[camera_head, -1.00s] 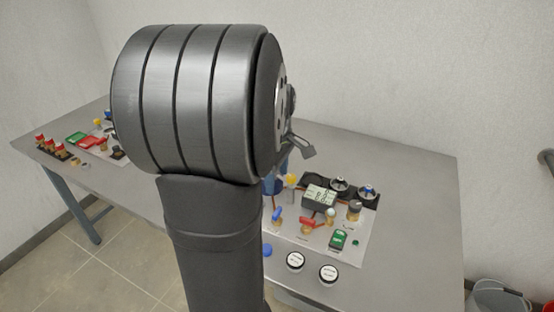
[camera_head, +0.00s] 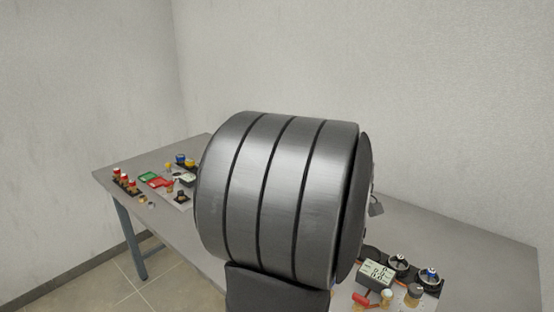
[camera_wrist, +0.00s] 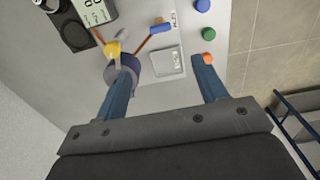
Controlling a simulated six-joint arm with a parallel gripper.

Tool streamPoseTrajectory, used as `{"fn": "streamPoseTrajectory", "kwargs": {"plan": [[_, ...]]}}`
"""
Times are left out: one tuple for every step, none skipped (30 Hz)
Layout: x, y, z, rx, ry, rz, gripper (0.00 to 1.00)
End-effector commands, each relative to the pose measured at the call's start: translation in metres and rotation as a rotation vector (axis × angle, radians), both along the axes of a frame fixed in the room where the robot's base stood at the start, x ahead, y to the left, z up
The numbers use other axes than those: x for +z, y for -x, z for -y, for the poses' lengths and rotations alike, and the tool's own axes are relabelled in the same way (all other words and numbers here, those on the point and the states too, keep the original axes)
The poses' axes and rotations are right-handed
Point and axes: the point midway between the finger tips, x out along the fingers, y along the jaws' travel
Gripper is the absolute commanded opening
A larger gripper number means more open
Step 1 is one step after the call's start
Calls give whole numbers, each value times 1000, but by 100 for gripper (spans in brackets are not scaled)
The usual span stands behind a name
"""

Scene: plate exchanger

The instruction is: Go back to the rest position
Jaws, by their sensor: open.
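My gripper (camera_wrist: 164,68) shows in the wrist view with its two blue fingers wide apart, open and empty. A pale square plate (camera_wrist: 167,63) shows between the fingers, beyond them. The left finger overlaps a dark blue round part (camera_wrist: 128,68) beside a yellow ball knob (camera_wrist: 113,47). The right fingertip overlaps the edge of an orange button (camera_wrist: 208,61). I cannot tell whether either finger touches these. In the head view my dark arm fills the middle and hides the fingers.
The grey table (camera_head: 480,232) carries a panel with a digital meter (camera_head: 377,273) and black-based valves (camera_head: 399,263) at right. Red-capped fittings (camera_head: 124,181) and green and red blocks (camera_head: 149,178) stand at the far left. Walls close off the back and left.

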Motion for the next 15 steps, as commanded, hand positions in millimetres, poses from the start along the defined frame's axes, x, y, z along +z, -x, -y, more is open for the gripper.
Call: {"fn": "streamPoseTrajectory", "kwargs": {"plan": [[-7, 0, 0, 0, -2, -4, 65], [-11, 1, 0, 0, -2, -5, 65], [-17, 1, 0, 0, -3, -4, 65], [-22, 1, 0, 0, -2, -5, 65], [-27, 1, 0, 0, -2, -5, 65], [-35, 1, 0, 0, -3, -6, 65], [-42, 1, 0, 0, -3, -6, 65], [-48, 1, 0, 0, -3, -6, 65], [-56, 1, 0, 0, -3, -6, 65], [-62, 1, 0, 0, -3, -6, 65], [-68, 1, 0, 0, -3, -6, 65], [-76, 1, -1, 0, -3, -6, 65], [-82, 1, 0, -1, -3, -6, 65], [-88, 1, 0, -1, -3, -6, 65], [-96, 1, 0, -1, -3, -6, 65]]}}
